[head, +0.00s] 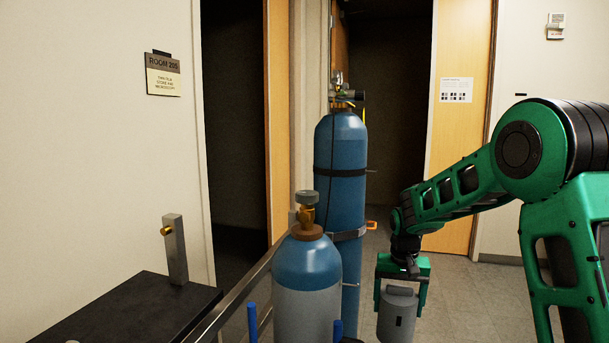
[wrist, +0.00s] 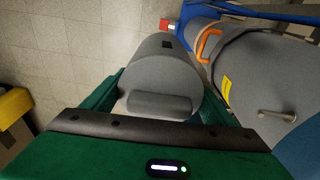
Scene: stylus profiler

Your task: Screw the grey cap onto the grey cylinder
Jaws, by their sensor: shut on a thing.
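The grey cap (head: 397,320) is a grey, can-shaped piece with a small dark slot in its side. My gripper (head: 400,290) is shut on it and holds it up, to the right of the cylinders in the head view. In the wrist view the cap (wrist: 160,75) sits between the two green fingers. The grey cylinder (head: 308,310) stands in front, with a grey body, a blue shoulder, a brown collar and a brass valve with a dark knob on top. Its lower part is out of view. The cap is apart from it.
A tall blue cylinder (head: 340,150) with a regulator and a strap stands behind. A dark table (head: 130,310) with a grey post (head: 176,250) is at the left. The wrist view shows a large grey rounded body (wrist: 265,75) close at right. Bare floor lies right of the cap.

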